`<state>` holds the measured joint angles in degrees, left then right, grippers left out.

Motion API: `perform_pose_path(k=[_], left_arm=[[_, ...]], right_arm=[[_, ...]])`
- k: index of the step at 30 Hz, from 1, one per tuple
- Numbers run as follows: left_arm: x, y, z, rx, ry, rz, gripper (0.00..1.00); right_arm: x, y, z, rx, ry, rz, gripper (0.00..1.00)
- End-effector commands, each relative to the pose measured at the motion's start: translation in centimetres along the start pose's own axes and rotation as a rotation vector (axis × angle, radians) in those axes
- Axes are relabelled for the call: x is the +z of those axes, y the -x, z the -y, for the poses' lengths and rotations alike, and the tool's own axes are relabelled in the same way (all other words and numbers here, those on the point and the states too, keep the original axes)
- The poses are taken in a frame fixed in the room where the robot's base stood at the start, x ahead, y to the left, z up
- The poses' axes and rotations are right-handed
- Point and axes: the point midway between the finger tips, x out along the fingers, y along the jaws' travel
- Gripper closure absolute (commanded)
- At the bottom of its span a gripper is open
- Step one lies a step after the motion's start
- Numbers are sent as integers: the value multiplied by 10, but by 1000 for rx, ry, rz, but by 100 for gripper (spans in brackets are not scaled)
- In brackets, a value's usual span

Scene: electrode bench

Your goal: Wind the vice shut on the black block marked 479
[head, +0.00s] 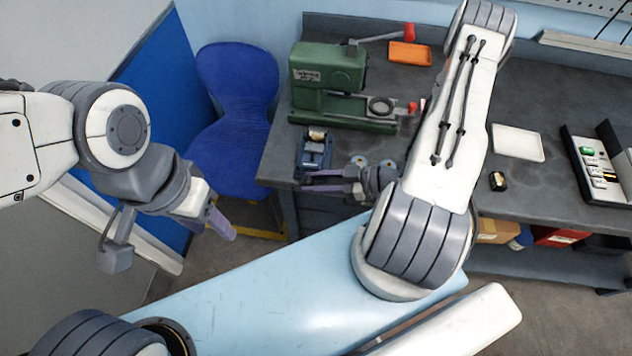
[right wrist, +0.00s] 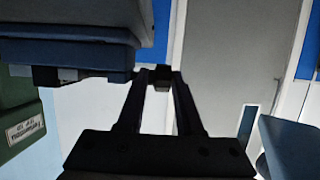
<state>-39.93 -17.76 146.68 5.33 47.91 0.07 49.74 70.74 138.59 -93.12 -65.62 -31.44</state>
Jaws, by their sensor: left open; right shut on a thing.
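The small blue vice (head: 314,158) stands at the bench's left front corner. A block with a tan top (head: 317,134) sits at its jaws; I cannot read a number or tell whether the jaws touch it. My right gripper (head: 308,181) is level at the vice's front, pointing left. In the right wrist view its fingers close on a small dark piece (right wrist: 160,80), apparently the vice handle, largely hidden by the fingertips. A second black block (head: 498,181), with a tan face, lies on the bench to the right. My left gripper (head: 168,240) is open and empty, left of the bench.
A green press (head: 328,72) with red-knobbed levers stands behind the vice. An orange tray (head: 410,54) and a white tray (head: 518,142) lie on the bench. A blue chair (head: 232,120) stands close to the bench's left end. Bench space around the second block is clear.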

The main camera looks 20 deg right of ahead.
Motion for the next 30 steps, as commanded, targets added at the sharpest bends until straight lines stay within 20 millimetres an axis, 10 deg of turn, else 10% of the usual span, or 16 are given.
perform_pose_path(k=[13, 14, 15, 30], left_arm=[[0, -1, 0, 0, 0, 0, 50], [0, -1, 0, 0, 0, 0, 50], [0, -1, 0, 0, 0, 0, 50], [0, -5, 0, 0, 0, 0, 50]], right_arm=[[1, -1, 8, -23, -7, -6, 100], [1, -1, 8, -23, -7, -6, 57], [1, -1, 8, -22, -7, -7, 43], [2, 14, 2, -6, -1, -6, 43]])
